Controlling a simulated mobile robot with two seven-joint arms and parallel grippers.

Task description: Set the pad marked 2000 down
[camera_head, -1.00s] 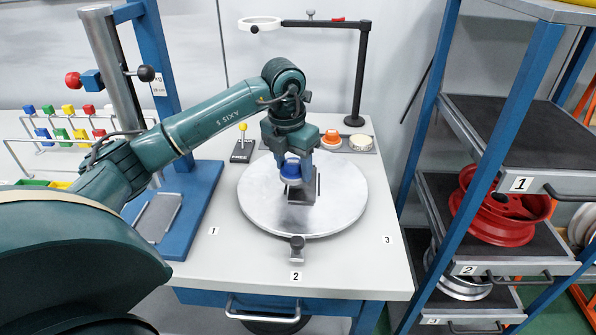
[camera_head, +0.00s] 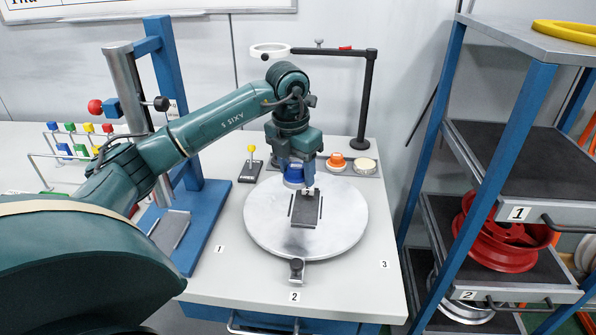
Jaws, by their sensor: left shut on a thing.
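My left gripper (camera_head: 296,180) is shut on a blue round pad (camera_head: 292,174) and holds it over the back part of the grey round turntable (camera_head: 262,228). Its marking is too small to read, and the gripper hides part of it. An orange pad (camera_head: 336,160) and a cream pad (camera_head: 365,164) sit in a dark tray (camera_head: 350,170) behind the turntable, to the right of my gripper. The left end of the tray is partly hidden by my gripper. My right gripper is out of view.
A dark rectangular block (camera_head: 305,211) stands on the turntable. A small yellow-knobbed lever (camera_head: 251,165) is left of the tray. A black lamp post (camera_head: 363,110) rises behind it. A blue-framed rack (camera_head: 478,160) with wheels stands at the right.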

